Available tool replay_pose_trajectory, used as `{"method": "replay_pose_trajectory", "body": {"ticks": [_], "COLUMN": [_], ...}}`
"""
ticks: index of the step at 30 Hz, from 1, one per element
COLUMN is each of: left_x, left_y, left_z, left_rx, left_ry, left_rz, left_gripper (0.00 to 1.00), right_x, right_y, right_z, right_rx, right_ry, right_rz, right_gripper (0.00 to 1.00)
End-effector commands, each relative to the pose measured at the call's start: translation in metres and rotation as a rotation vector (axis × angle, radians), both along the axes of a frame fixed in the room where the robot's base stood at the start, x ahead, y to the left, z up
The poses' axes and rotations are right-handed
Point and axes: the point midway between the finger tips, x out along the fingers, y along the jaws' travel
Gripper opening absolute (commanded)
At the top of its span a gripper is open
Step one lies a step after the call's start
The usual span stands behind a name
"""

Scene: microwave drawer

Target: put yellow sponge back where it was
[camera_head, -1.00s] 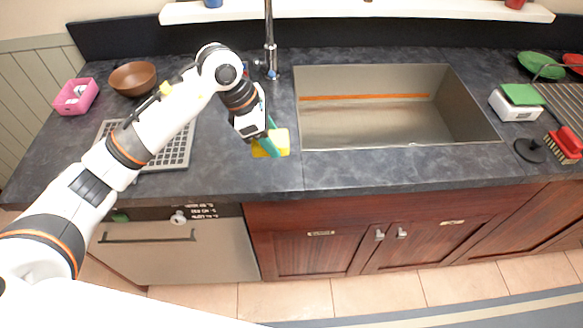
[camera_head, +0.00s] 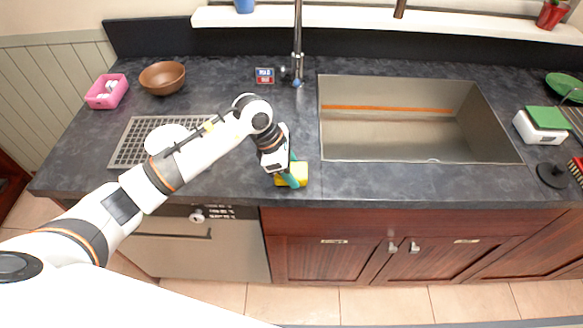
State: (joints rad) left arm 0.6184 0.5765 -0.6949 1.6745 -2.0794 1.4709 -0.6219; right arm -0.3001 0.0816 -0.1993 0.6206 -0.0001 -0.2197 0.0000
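The yellow sponge (camera_head: 301,172) is at the front of the dark counter, left of the sink's near left corner. My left gripper (camera_head: 288,178) has teal fingers and points down at the sponge. It looks shut on the sponge, with a finger across its near side and yellow showing on both sides. Whether the sponge touches the counter or hangs just above it I cannot tell. The fingers and hand hide part of the sponge. My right gripper is not in view.
The metal sink (camera_head: 400,140) lies to the right. A grey rack (camera_head: 129,152) with a white plate (camera_head: 163,135) is behind my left arm. A brown bowl (camera_head: 162,78) and pink basket (camera_head: 107,92) stand at the back left. The tap (camera_head: 297,45) rises behind.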

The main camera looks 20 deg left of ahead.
Motion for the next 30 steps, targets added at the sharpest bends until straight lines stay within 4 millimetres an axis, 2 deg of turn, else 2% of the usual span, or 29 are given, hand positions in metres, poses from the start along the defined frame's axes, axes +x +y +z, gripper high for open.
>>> {"method": "replay_pose_trajectory", "body": {"ticks": [1, 3, 14, 16, 30], "left_x": [0.0, 0.0, 0.0, 0.0, -0.01], "left_y": [0.0, 0.0, 0.0, 0.003, 0.039], "left_z": [0.0, 0.001, 0.005, 0.009, 0.093], "left_rx": [0.0, 0.0, 0.0, 0.001, 0.002], "left_ry": [0.0, 0.0, 0.0, -0.004, -0.005], "left_rz": [0.0, 0.0, 0.0, 0.0, 0.0], "left_gripper": [0.59, 0.7, 0.71, 0.71, 0.71], "right_x": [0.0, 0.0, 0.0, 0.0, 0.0], "right_y": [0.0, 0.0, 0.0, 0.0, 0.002], "right_z": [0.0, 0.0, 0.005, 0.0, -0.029], "right_rx": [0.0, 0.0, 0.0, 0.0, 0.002], "right_ry": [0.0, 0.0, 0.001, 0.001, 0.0], "right_rz": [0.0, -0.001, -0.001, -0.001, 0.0], "right_gripper": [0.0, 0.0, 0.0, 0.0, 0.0]}}
